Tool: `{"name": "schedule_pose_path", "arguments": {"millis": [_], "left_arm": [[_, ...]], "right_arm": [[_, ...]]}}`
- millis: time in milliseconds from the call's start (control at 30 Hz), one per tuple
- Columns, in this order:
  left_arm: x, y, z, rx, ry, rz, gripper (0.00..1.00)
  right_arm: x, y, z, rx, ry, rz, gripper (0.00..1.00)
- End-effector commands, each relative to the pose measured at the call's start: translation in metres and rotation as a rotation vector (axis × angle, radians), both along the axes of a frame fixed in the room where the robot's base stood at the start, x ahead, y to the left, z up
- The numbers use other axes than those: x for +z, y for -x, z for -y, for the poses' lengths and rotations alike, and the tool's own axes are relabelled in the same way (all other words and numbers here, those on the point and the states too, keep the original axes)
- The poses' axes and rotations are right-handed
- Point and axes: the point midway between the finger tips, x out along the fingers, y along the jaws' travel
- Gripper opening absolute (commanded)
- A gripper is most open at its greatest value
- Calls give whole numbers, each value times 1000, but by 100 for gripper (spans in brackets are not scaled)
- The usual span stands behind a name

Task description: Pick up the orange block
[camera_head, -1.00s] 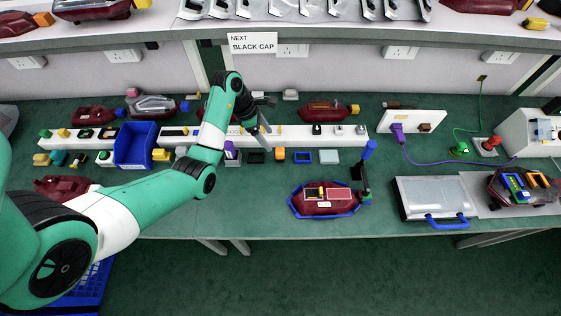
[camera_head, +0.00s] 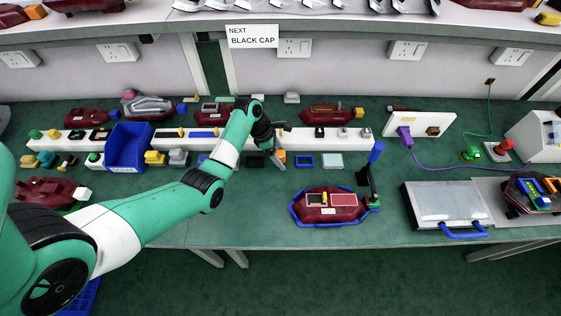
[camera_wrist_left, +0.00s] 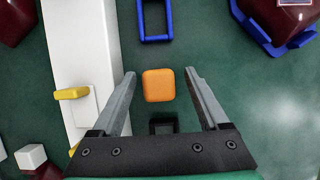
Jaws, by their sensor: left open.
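The orange block (camera_wrist_left: 158,85) shows in the left wrist view between the two fingers of my left gripper (camera_wrist_left: 160,74), with a gap on each side. The gripper is open and empty, its fingers pointing down toward the green table. In the head view the left gripper (camera_head: 277,146) is over the row of small parts, and the orange block (camera_head: 281,158) is partly hidden at its fingertips. How far the fingertips are above the table is hard to tell. My right gripper is not in view.
A long white bar (camera_wrist_left: 85,60) runs beside the left finger. A blue frame (camera_wrist_left: 155,20) lies beyond the block and a black frame (camera_wrist_left: 163,127) lies nearer the palm.

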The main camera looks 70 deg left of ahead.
Motion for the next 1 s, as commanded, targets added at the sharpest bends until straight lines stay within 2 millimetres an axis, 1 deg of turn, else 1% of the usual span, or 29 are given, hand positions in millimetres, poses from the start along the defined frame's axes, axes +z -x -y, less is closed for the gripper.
{"name": "schedule_pose_path", "arguments": {"millis": [167, 200, 267, 300, 467, 600, 633, 900, 1000], "left_arm": [[0, -1, 0, 0, -1, 0, 78], [0, 0, 0, 0, -1, 0, 76], [1, 0, 0, 0, -1, 0, 65], [0, 0, 0, 0, -1, 0, 58], [0, 0, 0, 1, 0, 0, 29], [0, 0, 0, 0, -1, 0, 4], [0, 0, 0, 1, 0, 0, 0], [1, 0, 0, 0, -1, 0, 0], [5, -1, 0, 0, 0, 1, 0]], "right_arm": [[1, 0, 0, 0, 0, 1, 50], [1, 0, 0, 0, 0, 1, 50], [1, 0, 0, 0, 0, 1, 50], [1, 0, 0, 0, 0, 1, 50], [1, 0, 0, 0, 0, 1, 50], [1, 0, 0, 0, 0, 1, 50], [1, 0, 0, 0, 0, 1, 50], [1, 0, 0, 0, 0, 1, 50], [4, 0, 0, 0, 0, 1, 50]]}}
